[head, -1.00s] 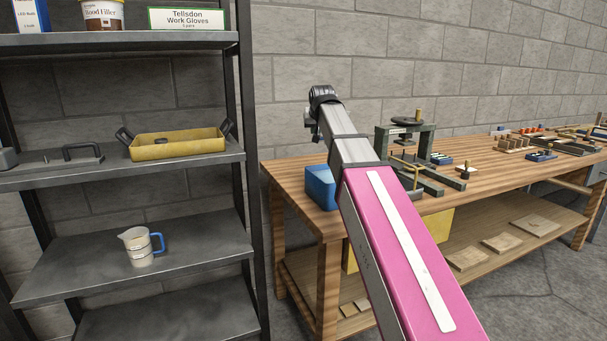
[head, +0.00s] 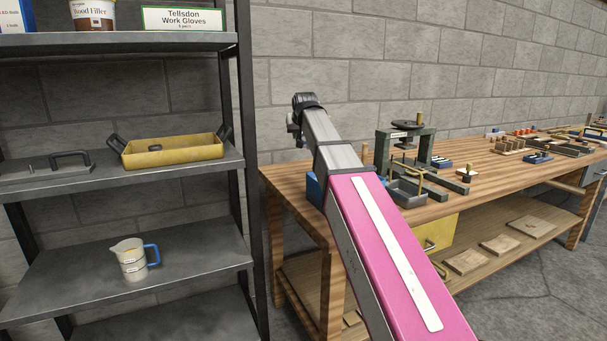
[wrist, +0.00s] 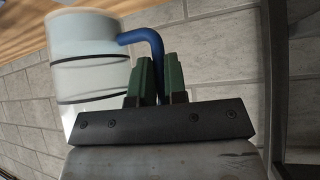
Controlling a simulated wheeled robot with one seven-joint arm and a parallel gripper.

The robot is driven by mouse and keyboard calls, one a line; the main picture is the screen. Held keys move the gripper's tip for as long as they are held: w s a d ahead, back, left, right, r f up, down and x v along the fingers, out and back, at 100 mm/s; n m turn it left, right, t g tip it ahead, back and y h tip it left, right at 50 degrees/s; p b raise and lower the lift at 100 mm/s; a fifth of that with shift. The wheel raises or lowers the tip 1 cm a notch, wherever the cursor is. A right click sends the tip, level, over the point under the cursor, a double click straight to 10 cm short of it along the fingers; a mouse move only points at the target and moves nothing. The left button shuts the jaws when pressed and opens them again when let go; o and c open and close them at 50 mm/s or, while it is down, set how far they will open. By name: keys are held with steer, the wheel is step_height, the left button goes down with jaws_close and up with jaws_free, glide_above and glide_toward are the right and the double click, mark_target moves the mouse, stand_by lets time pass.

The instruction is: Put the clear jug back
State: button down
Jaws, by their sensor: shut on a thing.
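In the wrist view my gripper (wrist: 157,78) has its green fingers shut on the blue handle of a clear jug (wrist: 85,75). The jug is a pale see-through cylinder with dark bands, to the left of the fingers and off any surface that I can see. In the head view the end of my arm faces away, so the gripper and the held jug are hidden behind it. Another jug, a whitish measuring jug (head: 130,261) with a blue handle, stands upright on the lower shelf (head: 195,262) at left, apart from my arm.
The lower shelf has bare room around the measuring jug. A yellow tray (head: 170,152) with dark handles sits on the shelf above. The dark rack post (head: 243,130) stands between shelves and workbench (head: 287,181). A blue bin (head: 314,190) and a press (head: 405,150) stand on the bench.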

step_height(320, 180, down, 14)
steer(key=shift+f, duration=0.1)
stand_by(0.5)
steer(key=shift+f, duration=0.1)
steer(key=c, duration=1.2)
jaws_free()
steer(key=shift+o, duration=0.2)
